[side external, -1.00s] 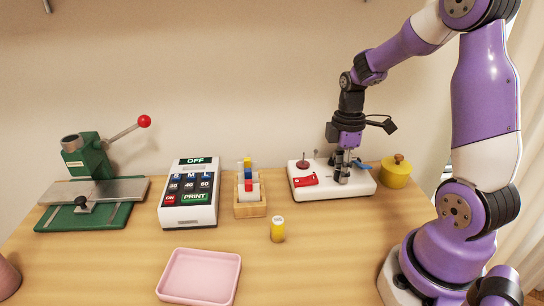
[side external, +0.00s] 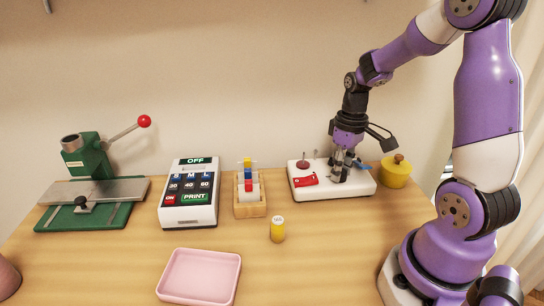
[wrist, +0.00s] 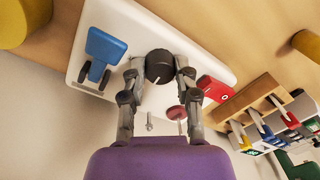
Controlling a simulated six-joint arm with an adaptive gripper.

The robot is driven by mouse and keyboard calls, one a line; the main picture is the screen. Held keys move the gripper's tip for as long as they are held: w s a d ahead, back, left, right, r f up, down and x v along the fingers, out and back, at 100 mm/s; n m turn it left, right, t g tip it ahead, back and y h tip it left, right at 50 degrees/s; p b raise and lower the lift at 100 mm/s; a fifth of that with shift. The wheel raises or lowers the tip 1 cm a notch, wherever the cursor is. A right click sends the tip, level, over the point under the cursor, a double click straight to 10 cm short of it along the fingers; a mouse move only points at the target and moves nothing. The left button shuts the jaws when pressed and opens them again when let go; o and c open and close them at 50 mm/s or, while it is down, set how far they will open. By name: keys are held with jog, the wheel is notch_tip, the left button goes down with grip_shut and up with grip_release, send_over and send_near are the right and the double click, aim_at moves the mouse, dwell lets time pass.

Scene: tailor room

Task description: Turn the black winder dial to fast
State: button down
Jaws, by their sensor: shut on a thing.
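The black winder dial (wrist: 160,65) is round, with a pale pointer line on its face. It sits on the white winder base (side external: 308,191), which also shows in the wrist view (wrist: 213,58). My gripper (wrist: 160,72) points down over the base, shut on the dial with one finger on each side. In the side view my gripper (side external: 339,179) mostly hides the dial. Speed markings around the dial cannot be read.
On the base are a red switch (side external: 306,180), a dark red disc (side external: 303,165) and a blue lever (wrist: 105,47). A yellow pot (side external: 396,175) stands close at right. A wooden rack (side external: 251,208), label printer (side external: 190,194), yellow spool (side external: 278,231) and pink tray (side external: 198,277) stand left.

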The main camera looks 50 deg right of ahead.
aim_at(343, 172)
jog(key=m, duration=0.6)
jog(key=shift+m, duration=0.3)
jog(key=m, duration=0.6)
jog(key=shift+t, duration=0.3)
jog(key=shift+s, duration=0.1)
jog(key=c, duration=0.6)
grip_release()
jog(key=shift+s+r, duration=0.15)
jog(key=shift+r, duration=3.85)
